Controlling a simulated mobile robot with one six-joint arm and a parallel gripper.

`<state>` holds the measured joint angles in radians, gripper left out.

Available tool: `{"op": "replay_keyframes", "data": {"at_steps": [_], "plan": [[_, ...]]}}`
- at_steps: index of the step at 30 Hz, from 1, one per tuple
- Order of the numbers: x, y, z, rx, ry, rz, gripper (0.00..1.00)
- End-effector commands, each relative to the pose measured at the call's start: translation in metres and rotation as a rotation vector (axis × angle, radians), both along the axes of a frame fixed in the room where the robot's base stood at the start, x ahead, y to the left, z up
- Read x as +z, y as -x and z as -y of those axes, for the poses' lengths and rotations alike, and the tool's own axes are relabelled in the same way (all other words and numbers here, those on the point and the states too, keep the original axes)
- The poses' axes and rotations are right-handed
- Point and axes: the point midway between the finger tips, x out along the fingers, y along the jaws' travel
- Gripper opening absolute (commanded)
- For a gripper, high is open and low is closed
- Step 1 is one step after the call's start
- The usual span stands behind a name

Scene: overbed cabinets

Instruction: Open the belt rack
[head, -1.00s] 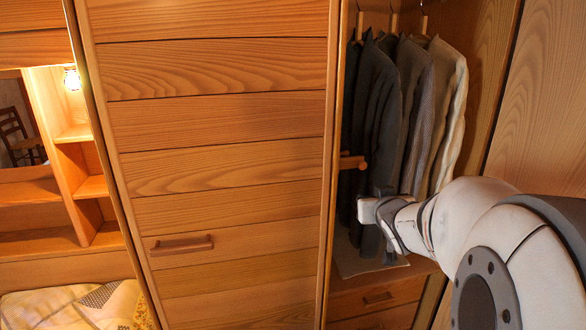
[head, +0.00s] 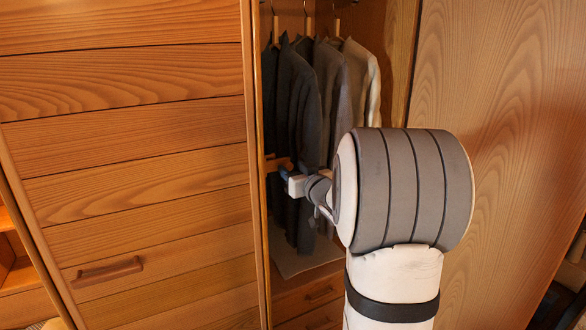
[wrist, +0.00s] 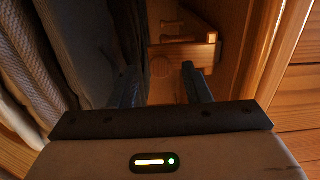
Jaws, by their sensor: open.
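The belt rack (head: 277,164) is a small wooden piece on the inner left side of the open wardrobe, beside the hanging clothes. In the wrist view the belt rack (wrist: 182,55) shows as a wooden bar with pegs, just beyond my fingertips. My gripper (head: 285,174) reaches into the wardrobe at the rack's height. In the wrist view my gripper (wrist: 160,72) has its two dark fingers apart with nothing between them. The fingers partly overlap the rack in the head view, and I cannot tell if they touch it.
Dark, grey and cream clothes (head: 335,90) hang right beside the gripper. A closed slatted door (head: 130,150) with a wooden handle (head: 105,271) is at left. Drawers (head: 318,294) are below, and a plain wood panel (head: 500,120) stands at right.

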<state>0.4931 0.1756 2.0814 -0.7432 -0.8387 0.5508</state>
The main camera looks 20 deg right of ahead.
Motion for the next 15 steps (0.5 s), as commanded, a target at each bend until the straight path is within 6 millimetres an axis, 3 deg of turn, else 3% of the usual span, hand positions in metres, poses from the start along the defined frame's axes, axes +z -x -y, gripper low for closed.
{"op": "replay_keyframes", "data": {"at_steps": [10,15], "plan": [[-0.0003,-0.0050,-0.0002,-0.001,0.000,0.000,0.43],[-0.0003,-0.0048,-0.0002,0.000,0.000,0.000,0.29]]}}
